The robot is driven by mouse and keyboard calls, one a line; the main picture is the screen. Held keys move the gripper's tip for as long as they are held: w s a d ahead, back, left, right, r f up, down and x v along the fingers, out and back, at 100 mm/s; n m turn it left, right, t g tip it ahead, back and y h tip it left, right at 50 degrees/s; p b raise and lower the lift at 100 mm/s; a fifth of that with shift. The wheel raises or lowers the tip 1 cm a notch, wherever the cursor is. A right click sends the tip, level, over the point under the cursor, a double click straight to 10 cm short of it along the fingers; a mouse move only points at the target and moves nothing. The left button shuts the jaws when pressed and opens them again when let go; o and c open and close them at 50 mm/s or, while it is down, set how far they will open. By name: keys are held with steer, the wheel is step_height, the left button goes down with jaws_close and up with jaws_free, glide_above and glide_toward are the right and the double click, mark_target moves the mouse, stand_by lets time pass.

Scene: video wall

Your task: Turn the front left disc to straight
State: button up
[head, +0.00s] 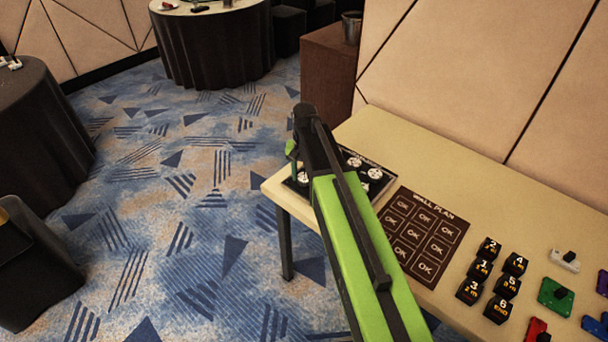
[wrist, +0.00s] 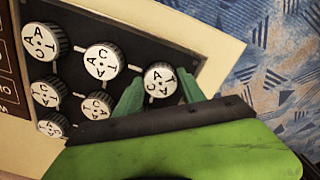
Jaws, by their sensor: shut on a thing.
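The front left disc (wrist: 160,78) is a round knob with a white lettered face and a dark ribbed rim. It sits on the black board (wrist: 200,62) at the corner closest to the table's left end. My gripper (wrist: 162,84) is around this disc, one green finger on each side, shut on its rim. The letters on its face look tilted in the wrist view; I cannot tell its exact angle against the board's marks. In the head view my gripper (head: 297,168) is at the board's left end, and my arm hides much of the board.
Several similar discs stand close by, one beside it (wrist: 101,61) and another behind (wrist: 97,105). On the cream table (head: 460,190) are a wall plan (head: 424,232), black numbered blocks (head: 489,275) and coloured pieces (head: 556,294). Carpet lies beyond the table's edge.

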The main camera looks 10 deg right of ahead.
mark_target(305, 177)
steer(key=n, duration=0.4)
steer(key=shift+d+n, duration=0.1)
steer(key=shift+n, duration=2.5)
steer(key=o, duration=1.4)
steer(key=shift+r, duration=0.1)
step_height(305, 177, up, 17)
steer(key=p, duration=1.7)
steer(key=shift+r, duration=0.1)
